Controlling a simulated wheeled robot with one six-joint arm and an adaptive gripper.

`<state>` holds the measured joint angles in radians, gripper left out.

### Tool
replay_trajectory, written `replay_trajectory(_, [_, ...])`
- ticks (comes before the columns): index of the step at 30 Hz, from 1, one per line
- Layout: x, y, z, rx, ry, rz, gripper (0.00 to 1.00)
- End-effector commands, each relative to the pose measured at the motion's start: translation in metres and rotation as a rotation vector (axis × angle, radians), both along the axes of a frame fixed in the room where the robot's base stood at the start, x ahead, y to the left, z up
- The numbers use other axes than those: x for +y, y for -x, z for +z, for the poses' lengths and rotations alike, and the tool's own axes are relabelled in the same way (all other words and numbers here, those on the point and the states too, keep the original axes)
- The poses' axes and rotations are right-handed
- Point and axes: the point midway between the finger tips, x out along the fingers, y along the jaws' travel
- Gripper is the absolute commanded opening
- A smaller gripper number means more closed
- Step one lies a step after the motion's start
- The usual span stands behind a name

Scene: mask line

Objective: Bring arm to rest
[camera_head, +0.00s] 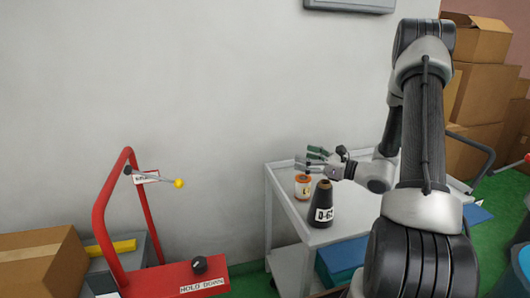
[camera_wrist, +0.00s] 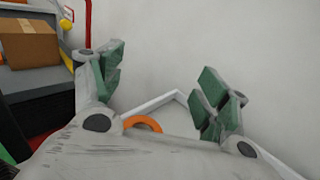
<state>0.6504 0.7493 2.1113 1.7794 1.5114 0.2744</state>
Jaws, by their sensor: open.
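My gripper (camera_head: 309,158) is open over the left end of the grey cart (camera_head: 347,227), its green-padded fingers pointing left. In the wrist view, my gripper (camera_wrist: 162,80) shows its fingers spread wide with nothing between them but wall and a corner of the cart. An orange container (camera_head: 303,190) with a pale label stands on the cart just below the fingers; an orange ring (camera_wrist: 142,122) shows in the wrist view, partly hidden by the gripper body. A dark tapered bottle (camera_head: 321,195) labelled D-62 stands beside the container. My arm hides much of the cart's right side.
A red frame (camera_head: 100,218) with a yellow-knobbed lever (camera_head: 178,183) and a black knob (camera_head: 199,265) stands left of the cart. Cardboard boxes stand at left (camera_head: 38,262) and at back right (camera_head: 484,90). The wall is close behind the cart.

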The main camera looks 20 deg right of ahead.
Motion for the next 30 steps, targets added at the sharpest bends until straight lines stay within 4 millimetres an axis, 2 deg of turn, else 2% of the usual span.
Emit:
replay_trajectory(4, [0.008, 0.004, 0.007, -0.007, 0.023, 0.032, 0.75])
replay_trajectory(8, [0.041, 0.027, 0.03, -0.035, 0.131, 0.172, 0.75])
replay_trajectory(11, [0.077, 0.062, 0.052, -0.075, 0.279, 0.346, 0.75])
replay_trajectory(13, [0.099, 0.095, 0.066, -0.114, 0.41, 0.487, 0.75])
replay_trajectory(15, [0.114, 0.13, 0.076, -0.158, 0.549, 0.625, 0.75])
replay_trajectory(18, [0.123, 0.178, 0.085, -0.23, 0.76, 0.809, 0.75])
replay_trajectory(20, [0.121, 0.204, 0.088, -0.279, 0.891, 0.912, 0.75])
replay_trajectory(24, [0.102, 0.253, 0.097, -0.407, 1.214, 1.125, 0.75])
replay_trajectory(27, [0.08, 0.278, 0.106, -0.508, 1.456, 1.252, 0.75])
replay_trajectory(30, [0.055, 0.293, 0.118, -0.609, 1.693, 1.352, 0.75])
